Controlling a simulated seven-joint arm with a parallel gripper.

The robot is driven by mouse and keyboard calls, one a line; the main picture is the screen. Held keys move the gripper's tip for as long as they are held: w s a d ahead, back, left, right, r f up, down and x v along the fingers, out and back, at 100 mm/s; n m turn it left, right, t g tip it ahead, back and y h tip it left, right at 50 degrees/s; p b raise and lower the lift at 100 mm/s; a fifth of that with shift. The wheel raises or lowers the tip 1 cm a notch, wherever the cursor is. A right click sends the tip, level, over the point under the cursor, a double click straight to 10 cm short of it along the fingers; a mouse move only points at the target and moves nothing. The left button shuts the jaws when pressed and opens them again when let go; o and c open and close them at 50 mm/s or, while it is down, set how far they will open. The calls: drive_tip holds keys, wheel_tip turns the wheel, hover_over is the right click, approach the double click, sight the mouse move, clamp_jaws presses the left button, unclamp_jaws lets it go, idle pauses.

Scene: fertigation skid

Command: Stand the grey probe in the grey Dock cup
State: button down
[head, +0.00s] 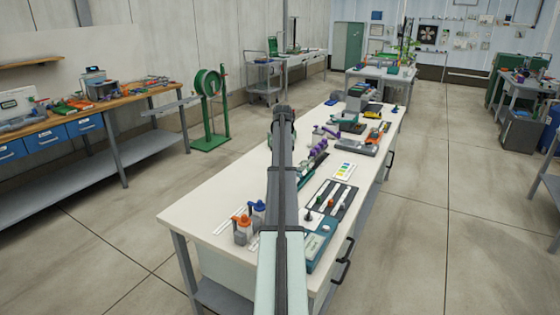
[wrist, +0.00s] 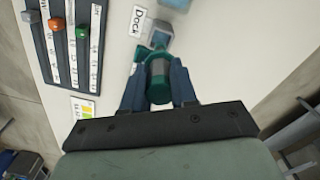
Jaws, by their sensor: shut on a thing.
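In the wrist view my gripper (wrist: 157,70) is shut on a short cylinder with a grey band and dark green ends, which I take to be the grey probe (wrist: 158,69). A teal piece (wrist: 143,53) shows just beyond it; I cannot tell whether it is part of the probe. The grey Dock cup (wrist: 161,30) lies beyond the fingertips, at the top centre, beside a white label reading "Dock" (wrist: 137,20). The probe appears apart from the cup; its lower end is hidden. In the head view my arm hides the gripper and probe.
A dark slider board (wrist: 70,45) with orange, grey and green knobs lies left of the cup. A colour card (head: 343,171) lies on the white bench (head: 215,208). Bare benchtop lies right of the cup.

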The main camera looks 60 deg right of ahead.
drive_tip(key=shift+f, duration=3.85)
drive_tip(key=c, duration=0.8)
unclamp_jaws()
drive_tip(key=shift+r, duration=3.5)
